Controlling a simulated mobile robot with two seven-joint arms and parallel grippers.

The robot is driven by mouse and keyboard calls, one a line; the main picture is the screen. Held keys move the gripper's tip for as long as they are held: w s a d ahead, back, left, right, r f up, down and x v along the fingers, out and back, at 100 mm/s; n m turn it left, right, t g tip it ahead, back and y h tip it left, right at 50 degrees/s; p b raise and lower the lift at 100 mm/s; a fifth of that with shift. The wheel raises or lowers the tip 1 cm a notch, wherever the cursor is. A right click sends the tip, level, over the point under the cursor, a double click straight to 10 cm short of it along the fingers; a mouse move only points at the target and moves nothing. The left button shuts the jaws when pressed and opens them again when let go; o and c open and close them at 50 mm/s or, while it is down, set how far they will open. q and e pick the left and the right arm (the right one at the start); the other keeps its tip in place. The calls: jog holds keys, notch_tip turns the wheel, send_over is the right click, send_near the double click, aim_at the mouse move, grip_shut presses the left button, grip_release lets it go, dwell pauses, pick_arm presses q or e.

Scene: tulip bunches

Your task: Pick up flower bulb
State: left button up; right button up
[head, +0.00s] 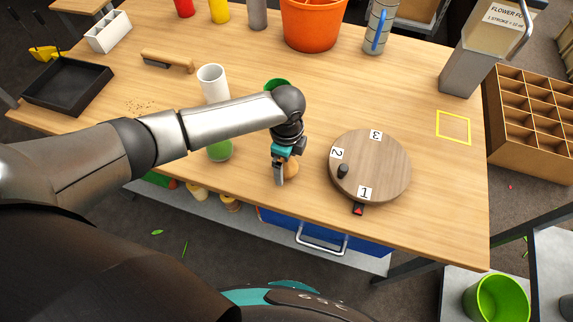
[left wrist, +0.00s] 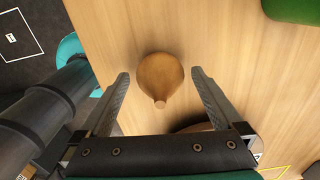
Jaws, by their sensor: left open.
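A tan-brown flower bulb (head: 292,168) sits on the wooden table, partly hidden behind my left gripper (head: 281,179). In the left wrist view the round bulb (left wrist: 160,74) shows whole, with its narrow tip pointing toward the gripper base. My left gripper (left wrist: 160,76) is open, with one finger on each side of the bulb. A gap shows between the bulb and each finger. How far the fingertips are above the table is hard to tell. My right gripper is not in view.
A round wooden turntable (head: 385,165) with numbered labels and a dark knob stands just right of the gripper. A green bowl (head: 219,150) is left of it, and a white cup (head: 213,84) stands behind my arm. The table's front edge (head: 330,234) is close.

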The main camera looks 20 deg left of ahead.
pick_arm(q)
jog(key=c, duration=1.4)
jog(key=shift+o, duration=0.2)
jog(key=shift+r, duration=0.15)
